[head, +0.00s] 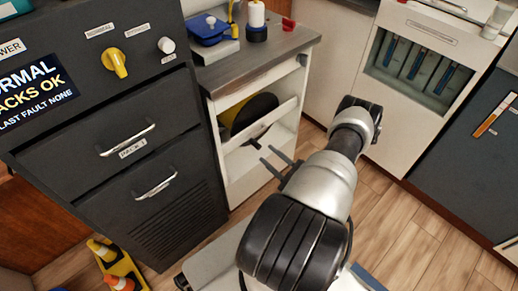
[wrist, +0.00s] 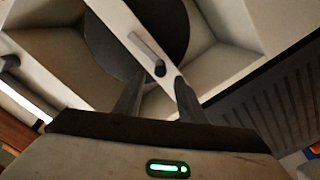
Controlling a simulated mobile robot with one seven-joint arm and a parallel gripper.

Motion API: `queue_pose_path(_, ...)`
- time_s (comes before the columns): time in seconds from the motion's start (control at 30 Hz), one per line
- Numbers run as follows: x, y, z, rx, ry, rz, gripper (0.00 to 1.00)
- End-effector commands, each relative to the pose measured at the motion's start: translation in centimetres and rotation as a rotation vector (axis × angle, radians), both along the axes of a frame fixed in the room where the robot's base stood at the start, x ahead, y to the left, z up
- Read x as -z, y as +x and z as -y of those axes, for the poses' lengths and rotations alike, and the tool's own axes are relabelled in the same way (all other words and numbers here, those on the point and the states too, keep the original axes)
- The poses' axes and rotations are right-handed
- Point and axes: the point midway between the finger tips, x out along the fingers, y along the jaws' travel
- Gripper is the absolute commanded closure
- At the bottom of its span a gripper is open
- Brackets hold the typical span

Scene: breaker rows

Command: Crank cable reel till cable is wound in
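The cable reel (head: 257,108) is a dark disc inside an open white cabinet, partly hidden by a pale slanted bar. It also shows as a dark disc (wrist: 105,45) in the wrist view. A grey crank arm with a small dark knob (wrist: 160,68) lies in front of the bar. The crank also shows in the head view (head: 256,138). My gripper (head: 266,158) is in front of the cabinet with its fingers toward the crank. In the wrist view its fingers (wrist: 159,80) are apart, with the knob showing between their tips.
A dark panel (head: 100,100) with drawers and a yellow knob stands left of the cabinet. A blue item (head: 210,30) and a spool (head: 256,18) sit on the cabinet top. Wooden floor (head: 400,220) is open at right.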

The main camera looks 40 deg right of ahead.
Motion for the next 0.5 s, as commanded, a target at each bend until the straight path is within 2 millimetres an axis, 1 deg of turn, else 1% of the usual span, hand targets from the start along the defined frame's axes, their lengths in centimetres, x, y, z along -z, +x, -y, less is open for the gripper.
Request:
queue_pose_path(0.03,0.1,1.2,-0.1,-0.002,-0.001,0.001,0.63)
queue_pose_path(0.2,0.1,4.2,-0.4,-0.001,-0.001,0.001,0.63)
queue_pose_path(0.33,0.0,5.6,-0.4,-0.001,0.0,0.001,0.63)
queue_pose_path(0.5,0.0,6.4,-0.5,0.001,0.0,-0.001,0.63)
